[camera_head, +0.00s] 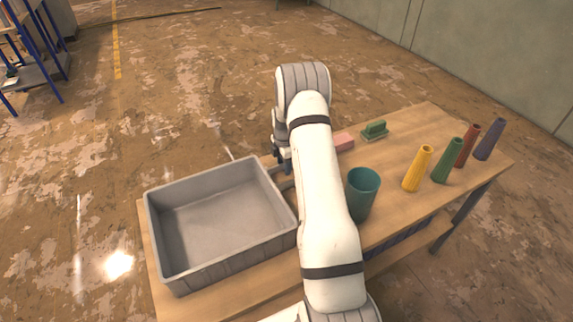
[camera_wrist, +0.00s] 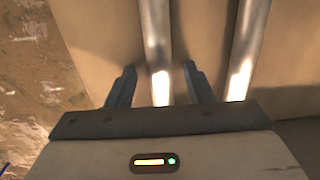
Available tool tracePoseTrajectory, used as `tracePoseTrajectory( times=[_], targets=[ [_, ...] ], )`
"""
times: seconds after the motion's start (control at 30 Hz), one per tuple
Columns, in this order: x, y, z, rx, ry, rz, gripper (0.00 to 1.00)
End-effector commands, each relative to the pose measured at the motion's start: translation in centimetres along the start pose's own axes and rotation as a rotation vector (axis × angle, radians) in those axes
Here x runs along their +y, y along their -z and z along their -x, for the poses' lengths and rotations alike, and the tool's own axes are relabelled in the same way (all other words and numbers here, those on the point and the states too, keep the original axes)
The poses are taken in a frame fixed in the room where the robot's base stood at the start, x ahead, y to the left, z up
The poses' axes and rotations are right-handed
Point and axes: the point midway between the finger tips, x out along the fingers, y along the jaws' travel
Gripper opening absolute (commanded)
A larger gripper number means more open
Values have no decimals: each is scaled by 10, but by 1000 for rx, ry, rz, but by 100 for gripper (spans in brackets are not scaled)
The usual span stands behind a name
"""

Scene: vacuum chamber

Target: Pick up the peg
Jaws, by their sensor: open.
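My gripper (camera_wrist: 160,76) is open in the wrist view, with its two dark fingers apart. A shiny metal rod (camera_wrist: 157,38), which looks like the peg, runs up the picture between the fingers. I see gaps on both sides of it and cannot tell how far below the fingers it lies. A second similar rod (camera_wrist: 246,50) lies to the right, outside the fingers.
An empty grey bin (camera_head: 172,272) stands left on the wooden table (camera_head: 400,135). A teal cup (camera_head: 361,198) is right of my arm. Yellow (camera_head: 417,169), green (camera_head: 447,161), red (camera_head: 467,147) and purple (camera_head: 489,140) tapered pieces stand at right. Pink (camera_head: 344,141) and green (camera_head: 374,129) blocks lie behind.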

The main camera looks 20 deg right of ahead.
Motion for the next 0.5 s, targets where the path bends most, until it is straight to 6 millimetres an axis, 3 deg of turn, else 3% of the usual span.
tracePoseTrajectory(
  times=[0.13, 0.5],
  targets=[
    [0, 0, 0, 0, 0, 0, 46],
    [0, 1, 0, 0, 0, 1, 16]
  ],
)
